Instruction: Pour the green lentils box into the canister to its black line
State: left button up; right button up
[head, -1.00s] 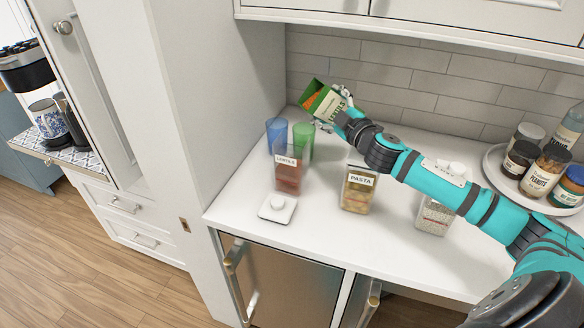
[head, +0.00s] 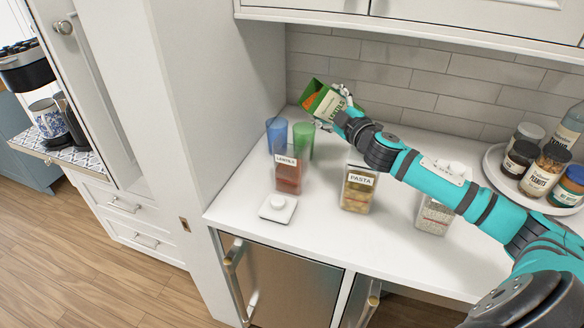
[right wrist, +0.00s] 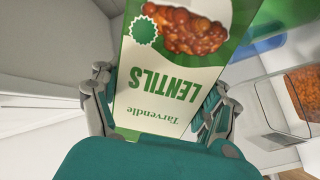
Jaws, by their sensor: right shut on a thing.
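The green lentils box (head: 324,102) is in my right gripper (head: 340,110), shut on it, above the back of the counter. The box is tilted, with its open top toward the upper left and orange lentils inside. In the right wrist view the box's printed front (right wrist: 165,85) sits between the fingers (right wrist: 155,115). The clear canister labelled LENTILS (head: 288,172) stands open on the counter, below and left of the box, partly filled with reddish lentils. Its black line cannot be made out. A white lid (head: 277,208) lies in front of it. My left gripper is not in view.
A blue cup (head: 278,134) and a green cup (head: 303,140) stand behind the canister. A PASTA canister (head: 359,188) and another canister (head: 434,215) stand to the right. A round tray (head: 494,165) with jars is farther right, beyond my arm.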

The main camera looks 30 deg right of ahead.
jog(key=shift+s, duration=0.15)
jog(key=shift+r, duration=0.3)
jog(key=shift+f, duration=0.15)
jog(key=shift+s, duration=0.1)
jog(key=shift+w, duration=0.2)
jog(key=shift+w, duration=0.35)
jog(key=shift+w+p, duration=0.15)
jog(key=shift+p, duration=0.15)
jog(key=shift+r+n, duration=0.25)
jog(key=shift+n, duration=0.25)
